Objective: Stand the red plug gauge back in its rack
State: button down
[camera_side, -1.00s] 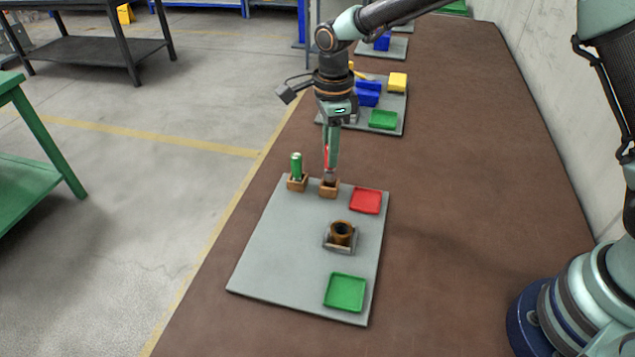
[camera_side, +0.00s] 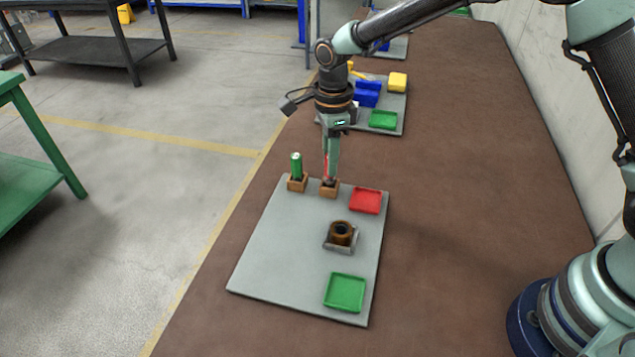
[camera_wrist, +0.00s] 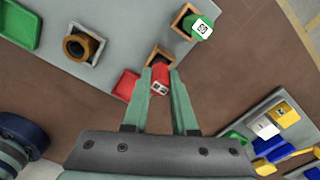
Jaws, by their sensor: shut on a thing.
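The red plug gauge (camera_wrist: 160,78) is between the fingers of my gripper (camera_wrist: 161,84), which is shut on it. In the side view my gripper (camera_side: 331,172) points straight down over the right wooden rack (camera_side: 329,190), and only a thin red strip of the gauge shows between the fingers. The gauge's lower end is at the rack's opening; how deep it sits is hidden. In the wrist view the rack (camera_wrist: 159,57) shows just beyond the gauge. The green plug gauge (camera_side: 296,166) stands upright in the left wooden rack (camera_side: 297,183).
A red tray (camera_side: 365,201) lies right of the racks on the grey board (camera_side: 280,260). A brown ring-shaped part (camera_side: 341,233) sits in a holder, with a green tray (camera_side: 345,292) nearer the camera. Another board behind holds blue blocks (camera_side: 367,93) and a yellow block (camera_side: 397,82).

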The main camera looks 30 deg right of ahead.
jog(key=shift+f, duration=0.75)
jog(key=c, duration=0.6)
grip_release()
notch_tip(320, 180, up, 12)
jog(key=shift+r, duration=0.1)
